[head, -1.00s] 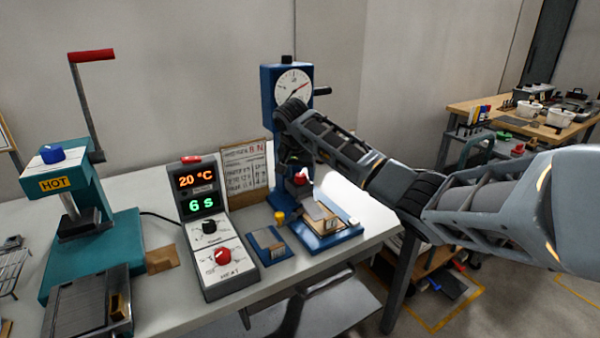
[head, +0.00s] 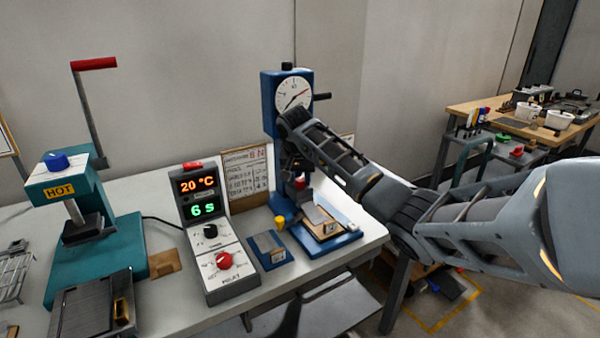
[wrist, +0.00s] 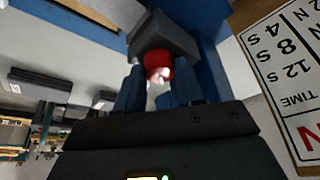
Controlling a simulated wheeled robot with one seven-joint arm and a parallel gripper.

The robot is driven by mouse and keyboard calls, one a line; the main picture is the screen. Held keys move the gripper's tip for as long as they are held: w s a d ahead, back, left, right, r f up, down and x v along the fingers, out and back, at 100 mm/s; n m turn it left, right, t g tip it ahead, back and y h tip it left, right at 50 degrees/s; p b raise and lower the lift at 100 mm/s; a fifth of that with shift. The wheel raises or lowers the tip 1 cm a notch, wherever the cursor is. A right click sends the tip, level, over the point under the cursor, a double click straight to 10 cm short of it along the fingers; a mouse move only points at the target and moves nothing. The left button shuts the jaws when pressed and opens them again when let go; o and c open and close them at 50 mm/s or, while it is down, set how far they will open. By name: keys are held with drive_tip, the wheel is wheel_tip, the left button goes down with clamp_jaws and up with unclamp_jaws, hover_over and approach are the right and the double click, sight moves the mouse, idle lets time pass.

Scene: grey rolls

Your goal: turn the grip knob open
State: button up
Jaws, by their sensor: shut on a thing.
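The red grip knob (head: 299,183) is low on the blue pull tester (head: 269,118), under its round dial. In the wrist view the knob (wrist: 157,65) sits between my two blue-grey fingers, in front of a dark grey block. My gripper (wrist: 156,88) is shut on the knob. In the head view my gripper (head: 292,164) is small and dark in front of the tester's column, partly hidden by my wrist.
The control box (head: 212,248) shows 20 °C and 6 s and has a red dial. A teal hot press (head: 110,253) with a red-handled lever stands at left. A blue block (head: 268,248) lies beside the tester, and a printed card (head: 246,172) stands behind it.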

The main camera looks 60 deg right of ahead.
drive_tip(key=shift+a+r+n+p, duration=0.2)
drive_tip(key=shift+n+p, duration=0.4)
drive_tip(key=shift+p, duration=0.45)
drive_tip(key=shift+s+d+n+t+y+p, duration=0.15)
drive_tip(key=shift+n+t+y+p, duration=0.35)
drive_tip(key=shift+n+p, duration=0.6)
drive_tip(key=n, duration=0.2)
drive_tip(key=n+t+y+p, duration=0.1)
drive_tip(key=n, duration=0.1)
drive_tip(key=shift+d+f+n, duration=0.15)
drive_tip(key=shift+d+n, duration=0.05)
drive_tip(key=shift+n, duration=0.1)
drive_tip(key=n+y, duration=0.1)
drive_tip(key=n, duration=0.1)
drive_tip(key=n+t, duration=0.1)
drive_tip(key=n, duration=0.1)
drive_tip(key=shift+d+n+y, duration=0.15)
drive_tip(key=shift+n+y, duration=0.15)
drive_tip(key=shift+y, duration=0.1)
drive_tip(key=shift+n+y+b, duration=0.8)
drive_tip(key=shift+n, duration=1.3)
drive_tip(key=o, duration=1)
drive_tip(key=shift+o, duration=0.2)
drive_tip(key=shift+d, duration=0.1)
